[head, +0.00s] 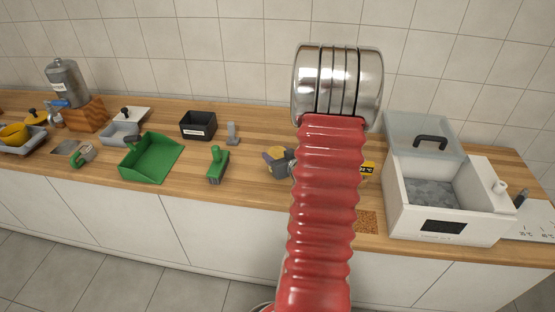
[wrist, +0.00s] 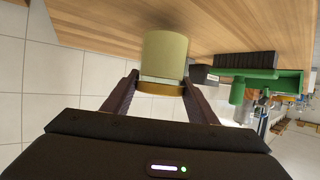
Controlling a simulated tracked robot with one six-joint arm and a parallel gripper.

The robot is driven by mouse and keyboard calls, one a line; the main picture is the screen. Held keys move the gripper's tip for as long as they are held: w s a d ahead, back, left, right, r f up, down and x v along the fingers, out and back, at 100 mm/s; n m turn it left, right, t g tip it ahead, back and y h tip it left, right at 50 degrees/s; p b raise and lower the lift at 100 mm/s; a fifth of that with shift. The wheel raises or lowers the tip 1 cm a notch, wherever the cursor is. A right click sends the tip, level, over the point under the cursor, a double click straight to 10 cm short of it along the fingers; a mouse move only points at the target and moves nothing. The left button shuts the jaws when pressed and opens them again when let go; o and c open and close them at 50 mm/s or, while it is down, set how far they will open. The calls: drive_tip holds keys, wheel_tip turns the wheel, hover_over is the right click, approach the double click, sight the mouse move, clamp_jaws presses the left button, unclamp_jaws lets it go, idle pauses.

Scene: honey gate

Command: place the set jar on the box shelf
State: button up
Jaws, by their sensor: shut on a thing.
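A jar (wrist: 165,57) with a pale yellow-green body and a gold band or lid shows in the wrist view. My gripper (wrist: 161,82) is shut on it, one dark finger on each side at the gold end. In the head view my red arm hides most of the gripper; a grey and yellow shape (head: 278,157) shows just left of it, and I cannot tell its parts. The white box (head: 437,200) stands open at the right end of the counter, with a grey floor inside. The jar is left of the box, apart from it.
A clear lid with a dark handle (head: 425,142) is behind the box. A green dustpan (head: 152,158), green brush (head: 217,166) and black tray (head: 198,125) lie on the wooden counter to the left. A yellow label (head: 368,168) and speckled mat (head: 366,222) sit right of my arm.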

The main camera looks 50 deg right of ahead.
drive_tip(key=shift+f, duration=1)
drive_tip(key=shift+f, duration=0.1)
drive_tip(key=o, duration=1.4)
drive_tip(key=shift+c, duration=0.2)
drive_tip(key=v, duration=1.2)
